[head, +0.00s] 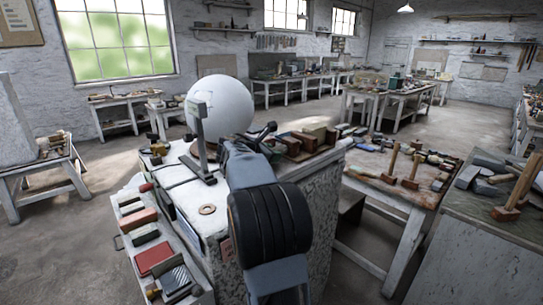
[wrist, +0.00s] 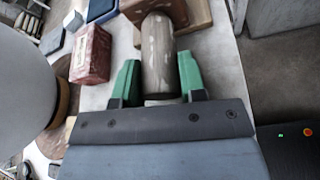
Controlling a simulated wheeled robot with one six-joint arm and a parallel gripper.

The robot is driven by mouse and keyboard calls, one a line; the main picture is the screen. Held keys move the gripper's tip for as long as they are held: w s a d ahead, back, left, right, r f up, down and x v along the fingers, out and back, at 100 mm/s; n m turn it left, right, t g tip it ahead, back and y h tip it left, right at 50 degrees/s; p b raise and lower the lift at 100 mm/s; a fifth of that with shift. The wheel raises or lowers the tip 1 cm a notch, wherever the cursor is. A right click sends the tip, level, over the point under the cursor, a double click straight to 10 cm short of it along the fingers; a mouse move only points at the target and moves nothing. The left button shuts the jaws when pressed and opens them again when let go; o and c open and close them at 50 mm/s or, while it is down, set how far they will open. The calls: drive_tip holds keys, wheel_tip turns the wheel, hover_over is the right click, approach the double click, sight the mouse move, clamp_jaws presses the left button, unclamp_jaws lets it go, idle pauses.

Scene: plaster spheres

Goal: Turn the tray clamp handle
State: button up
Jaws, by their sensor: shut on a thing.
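My gripper (wrist: 158,78) shows in the wrist view with a green finger on each side of a worn grey cylinder (wrist: 158,55). It is shut on this cylinder, which looks like the tray clamp handle; its near end sits between the fingers. In the head view my own arm hides the fingers and most of what they hold. A dark bar with a knob (head: 264,131) shows just beyond my arm. A tray of brown blocks (head: 315,132) lies right of it. Whether the clamp is turned cannot be told.
A large white sphere (head: 221,104) stands on the bench close left of my arm, with an upright gauge (head: 199,125) before it. In the wrist view a red block (wrist: 91,55) lies left of the fingers. A mallet table (head: 400,185) stands at right.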

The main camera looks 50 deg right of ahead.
drive_tip(key=o, duration=0.9)
drive_tip(key=b+v, duration=0.1)
drive_tip(key=v, duration=1.2)
drive_tip(key=shift+a+r+b, duration=0.25)
drive_tip(key=shift+a+b, duration=0.1)
drive_tip(key=shift+b, duration=0.05)
drive_tip(key=s+a+f+m+t+y, duration=0.1)
drive_tip(key=s+a+f+m+y, duration=0.3)
drive_tip(key=a+f, duration=0.3)
drive_tip(key=s+a+f+m+t+y, duration=0.1)
drive_tip(key=s+a+f+m+y, duration=0.4)
drive_tip(key=a, duration=0.4)
drive_tip(key=s+a+f+m+t+y, duration=0.1)
drive_tip(key=s+a+f+m+y, duration=0.3)
drive_tip(key=s+a+f+m, duration=0.2)
drive_tip(key=shift+s+a+f+y, duration=0.25)
drive_tip(key=shift+a+f, duration=0.4)
drive_tip(key=shift+f, duration=0.2)
drive_tip(key=shift+s+a+f+y, duration=0.15)
drive_tip(key=shift+s+a+f, duration=0.15)
drive_tip(key=shift+a+f, duration=0.5)
